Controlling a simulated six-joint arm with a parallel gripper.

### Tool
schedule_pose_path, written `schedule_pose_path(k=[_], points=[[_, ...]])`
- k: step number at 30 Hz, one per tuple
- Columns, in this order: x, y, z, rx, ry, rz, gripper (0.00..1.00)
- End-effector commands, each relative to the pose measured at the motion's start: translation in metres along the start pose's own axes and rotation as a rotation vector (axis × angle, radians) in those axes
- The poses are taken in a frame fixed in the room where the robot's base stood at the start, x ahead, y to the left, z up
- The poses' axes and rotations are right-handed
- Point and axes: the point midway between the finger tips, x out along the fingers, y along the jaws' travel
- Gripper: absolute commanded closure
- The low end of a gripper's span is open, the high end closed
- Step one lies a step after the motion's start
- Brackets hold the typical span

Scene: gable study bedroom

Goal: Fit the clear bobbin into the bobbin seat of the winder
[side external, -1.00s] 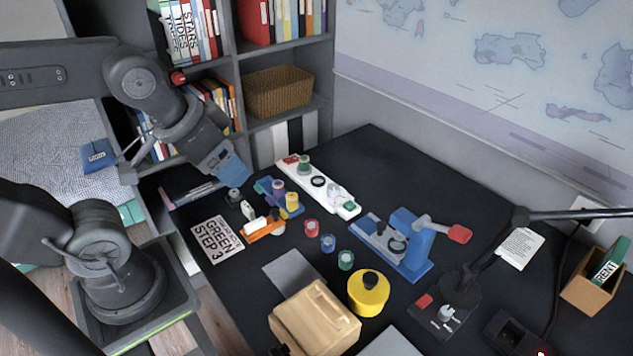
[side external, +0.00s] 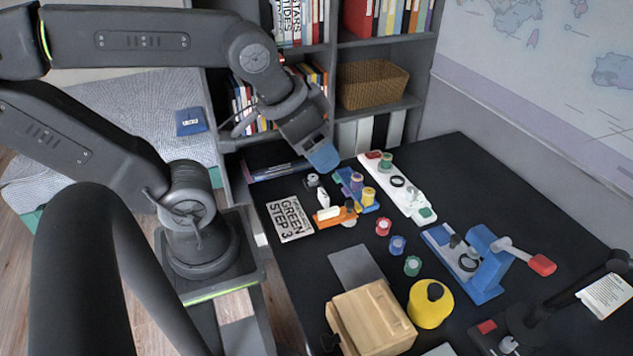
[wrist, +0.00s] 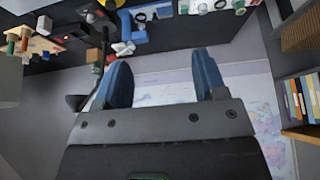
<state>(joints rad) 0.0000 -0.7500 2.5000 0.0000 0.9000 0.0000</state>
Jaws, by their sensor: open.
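The blue winder (side external: 482,272) with a red-ended crank stands right of centre on the dark table in the side external view. A dark ring on its base (side external: 468,262) looks like the bobbin seat. Small red (side external: 383,226), blue (side external: 397,244) and green (side external: 412,265) bobbins stand in a row left of the winder. I cannot tell for sure which small item is the clear bobbin. My gripper (side external: 323,157) hangs above the table's far left part, away from the winder. In the wrist view its blue fingers (wrist: 163,80) are spread with nothing between them.
A white strip (side external: 405,185) and a blue rack with purple and yellow spools (side external: 355,187) stand at the back. An orange holder (side external: 335,216) is nearby. A wooden box (side external: 370,318), yellow container (side external: 430,306) and dark lamp (side external: 535,325) occupy the front.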

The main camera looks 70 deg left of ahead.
Motion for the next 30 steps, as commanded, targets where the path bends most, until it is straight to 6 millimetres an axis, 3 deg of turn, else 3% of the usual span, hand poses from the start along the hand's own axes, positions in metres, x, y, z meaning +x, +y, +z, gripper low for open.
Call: schedule_pose_path(k=[22, 26, 30], points=[[0.002, -0.003, -0.003, 0.019, -0.007, -0.006, 0.37], [0.012, -0.015, -0.019, 0.135, -0.048, -0.027, 0.37], [0.036, -0.046, -0.046, 0.365, -0.129, -0.043, 0.37]])
